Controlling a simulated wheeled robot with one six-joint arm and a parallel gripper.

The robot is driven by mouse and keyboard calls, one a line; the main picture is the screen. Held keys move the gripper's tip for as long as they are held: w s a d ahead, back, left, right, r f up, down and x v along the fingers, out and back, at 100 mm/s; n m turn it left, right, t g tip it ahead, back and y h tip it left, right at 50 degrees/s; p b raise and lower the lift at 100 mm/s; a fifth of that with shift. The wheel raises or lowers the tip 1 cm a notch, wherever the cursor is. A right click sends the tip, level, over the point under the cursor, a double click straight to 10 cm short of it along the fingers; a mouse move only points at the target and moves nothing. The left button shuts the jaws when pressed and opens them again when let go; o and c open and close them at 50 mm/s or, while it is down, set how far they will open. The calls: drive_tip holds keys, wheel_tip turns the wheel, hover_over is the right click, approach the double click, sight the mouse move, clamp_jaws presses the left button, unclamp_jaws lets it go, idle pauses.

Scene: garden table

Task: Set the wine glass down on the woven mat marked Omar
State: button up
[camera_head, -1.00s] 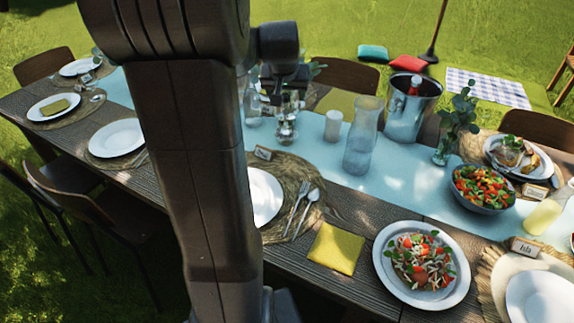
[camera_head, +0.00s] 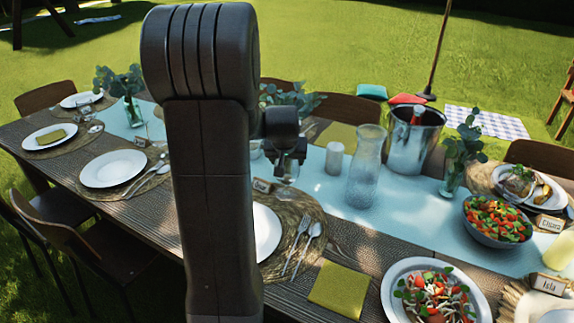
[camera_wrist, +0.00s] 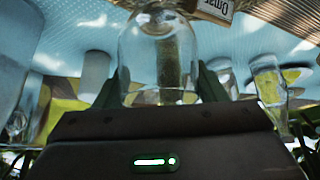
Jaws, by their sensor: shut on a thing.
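My gripper (camera_head: 287,157) is shut on a clear wine glass (camera_head: 287,174), partly visible below the jaws in the head view. In the wrist view the glass (camera_wrist: 158,50) stands between the two fingers. The Omar name card (camera_head: 262,185) is just left of the glass in the head view; it also shows in the wrist view (camera_wrist: 212,10). The round woven mat (camera_head: 312,211) bears a white plate (camera_head: 266,235), a fork (camera_head: 297,242) and a spoon (camera_head: 308,243). My arm hides its left part. Whether the glass touches anything below is unclear.
A white candle (camera_head: 334,158), a glass carafe (camera_head: 366,165) and a metal ice bucket (camera_head: 412,140) stand right of the gripper on the blue runner (camera_head: 415,215). A yellow napkin (camera_head: 339,288) and a salad plate (camera_head: 395,298) lie nearer.

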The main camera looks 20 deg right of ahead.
drive_tip(key=shift+f, duration=0.65)
drive_tip(key=shift+f, duration=0.2)
drive_tip(key=o, duration=1.3)
drive_tip(key=shift+o, duration=0.2)
drive_tip(key=shift+s+r, duration=0.15)
drive_tip(key=shift+r, duration=0.35)
drive_tip(key=v, duration=1.1)
drive_tip(key=shift+p, duration=0.4)
drive_tip(key=shift+s+a+r, duration=0.1)
drive_tip(key=shift+r, duration=0.05)
